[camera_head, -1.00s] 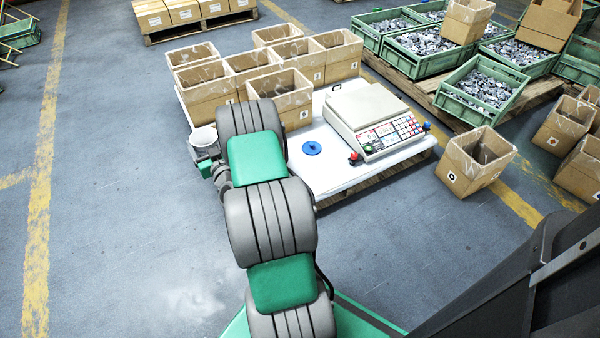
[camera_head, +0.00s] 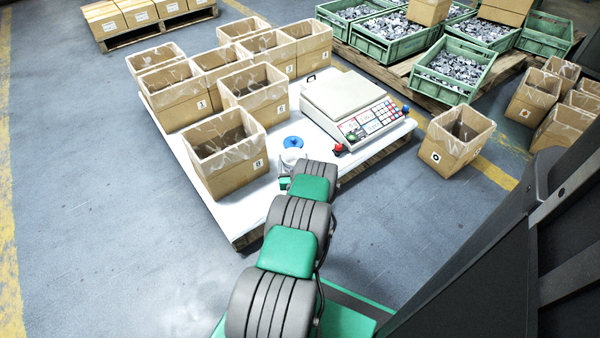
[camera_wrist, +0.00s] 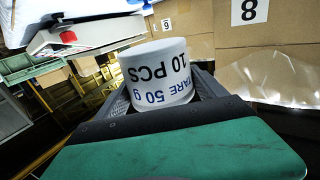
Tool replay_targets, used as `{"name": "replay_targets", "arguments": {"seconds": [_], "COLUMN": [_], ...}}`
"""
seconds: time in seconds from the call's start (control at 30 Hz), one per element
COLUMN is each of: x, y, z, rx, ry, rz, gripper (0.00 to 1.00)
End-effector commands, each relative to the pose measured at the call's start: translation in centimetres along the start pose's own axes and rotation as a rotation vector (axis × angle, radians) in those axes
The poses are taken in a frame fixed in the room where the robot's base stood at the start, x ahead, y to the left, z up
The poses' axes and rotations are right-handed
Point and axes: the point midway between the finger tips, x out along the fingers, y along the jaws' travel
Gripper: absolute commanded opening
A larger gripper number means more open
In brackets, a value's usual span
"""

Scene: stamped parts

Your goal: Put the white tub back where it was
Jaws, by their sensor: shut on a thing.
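In the wrist view the tub (camera_wrist: 158,72) sits between the fingers, with dark print "10 PCS" and "TARE 50 g" appearing upside down. My gripper is shut on it. In the head view my wrist partly hides the tub's lower side, so I cannot tell whether it touches the surface.
A counting scale (camera_head: 350,105) stands right of the disc. Open cardboard boxes (camera_head: 225,160) crowd the left and back of the pallet top (camera_head: 235,215). Another box (camera_head: 455,140) stands on the floor at right. The pallet top's front strip is clear.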

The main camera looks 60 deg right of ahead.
Motion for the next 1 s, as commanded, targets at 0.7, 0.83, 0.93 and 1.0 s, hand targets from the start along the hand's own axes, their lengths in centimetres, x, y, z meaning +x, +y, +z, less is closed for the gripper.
{"name": "replay_targets", "arguments": {"seconds": [0.7,0.83,0.93,1.0], "x": [6.3,6.2,6.2,6.2], "y": [3.2,3.2,3.2,3.2], "z": [9.9,9.8,10.1,10.2], "rx": [0.001,0.001,0.001,0.001], "ry": [0.001,0.0,-0.001,-0.001], "rz": [0.003,0.003,0.003,0.003], "gripper": [0.23,0.23,0.23,0.83]}}
